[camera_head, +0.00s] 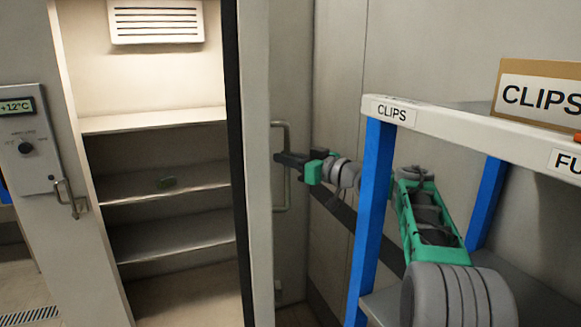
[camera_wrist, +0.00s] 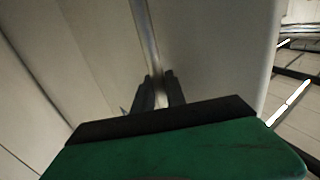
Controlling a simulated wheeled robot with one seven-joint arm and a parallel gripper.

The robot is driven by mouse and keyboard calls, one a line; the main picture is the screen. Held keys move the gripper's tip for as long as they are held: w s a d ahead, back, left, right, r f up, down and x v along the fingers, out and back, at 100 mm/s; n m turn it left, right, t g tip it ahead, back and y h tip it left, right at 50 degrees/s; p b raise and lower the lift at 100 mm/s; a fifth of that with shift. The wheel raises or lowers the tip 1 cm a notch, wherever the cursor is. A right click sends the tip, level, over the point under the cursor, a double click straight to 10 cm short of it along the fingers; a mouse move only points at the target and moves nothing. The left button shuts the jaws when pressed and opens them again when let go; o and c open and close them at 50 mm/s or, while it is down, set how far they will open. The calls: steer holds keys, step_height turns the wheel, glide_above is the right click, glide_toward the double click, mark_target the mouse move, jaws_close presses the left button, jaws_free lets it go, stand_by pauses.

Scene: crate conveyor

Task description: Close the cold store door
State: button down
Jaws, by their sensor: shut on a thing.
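The cold store door (camera_head: 255,130) stands open at the right side of the cold store's opening, its dark-edged side toward me. A vertical metal bar handle (camera_head: 281,195) is on its outer face. My gripper (camera_head: 277,157) is at the upper part of this handle. In the wrist view, the two dark fingers (camera_wrist: 160,90) are on either side of the handle bar (camera_wrist: 147,40) and shut on it. The exact contact at the fingertips is dim. The cold store (camera_head: 165,120) is lit inside and shows several shelves.
A blue and white rack (camera_head: 430,120) labelled CLIPS stands at the right, close to my arm. A control panel (camera_head: 25,145) reading +12°C and another handle (camera_head: 70,198) are at the left.

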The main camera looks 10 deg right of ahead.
steer(key=shift+d+r, duration=0.1)
steer(key=shift+d, duration=1.05)
steer(key=c, duration=1.8)
jaws_free()
steer(key=shift+o, duration=1.3)
steer(key=shift+a, duration=0.7)
steer(key=shift+o, duration=0.8)
steer(key=shift+d, duration=0.15)
steer(key=b+v, duration=0.2)
steer(key=v, duration=0.6)
steer(key=shift+b, duration=0.35)
